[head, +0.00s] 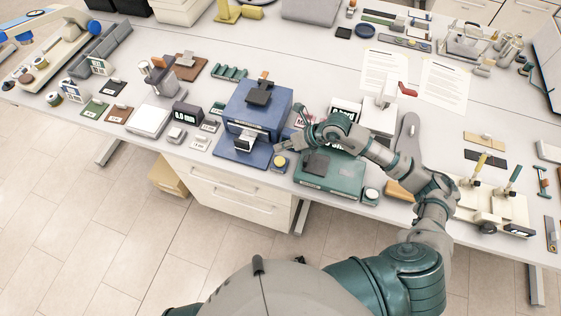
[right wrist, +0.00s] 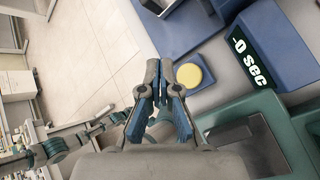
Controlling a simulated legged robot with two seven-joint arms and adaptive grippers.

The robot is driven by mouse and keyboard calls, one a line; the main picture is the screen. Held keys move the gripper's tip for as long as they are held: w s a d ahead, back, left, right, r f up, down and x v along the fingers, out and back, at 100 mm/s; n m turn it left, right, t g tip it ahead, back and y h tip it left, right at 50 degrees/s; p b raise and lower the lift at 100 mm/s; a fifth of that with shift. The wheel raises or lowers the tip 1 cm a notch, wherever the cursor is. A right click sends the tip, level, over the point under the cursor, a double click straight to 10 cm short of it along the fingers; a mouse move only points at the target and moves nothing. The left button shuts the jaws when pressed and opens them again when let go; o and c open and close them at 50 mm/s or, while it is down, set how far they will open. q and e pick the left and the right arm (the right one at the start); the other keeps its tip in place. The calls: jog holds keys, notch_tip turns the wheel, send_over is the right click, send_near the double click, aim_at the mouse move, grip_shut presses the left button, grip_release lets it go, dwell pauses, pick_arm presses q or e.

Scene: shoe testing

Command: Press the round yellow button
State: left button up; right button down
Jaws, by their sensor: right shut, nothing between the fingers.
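In the right wrist view the yellow button (right wrist: 189,76) shows as a pale yellow disc, just right of the fingertips. My right gripper (head: 278,149) is above the table, close to the button in the head view. In the right wrist view my right gripper (right wrist: 160,78) has its fingers together and empty. I cannot tell its height over the button. My left gripper does not show.
A dark display reading "0 sec" (right wrist: 250,57) is beside the button. A small round pale knob (head: 371,194) stands right of the green device. Small boxes and samples crowd the table to the left. The floor in front is clear.

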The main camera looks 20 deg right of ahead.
aim_at(281, 160)
jog(key=f, duration=0.1)
jog(key=f+b, duration=0.1)
jog(key=f, duration=0.1)
jog(key=f+b, duration=0.1)
jog(key=shift+a+f, duration=0.15)
jog(key=shift+a, duration=0.2)
jog(key=shift+f+b, duration=0.25)
jog(key=shift+b, duration=0.15)
jog(key=shift+d+f, duration=0.15)
jog(key=shift+d, duration=0.5)
jog(key=shift+a, duration=0.2)
jog(key=shift+a, duration=0.3)
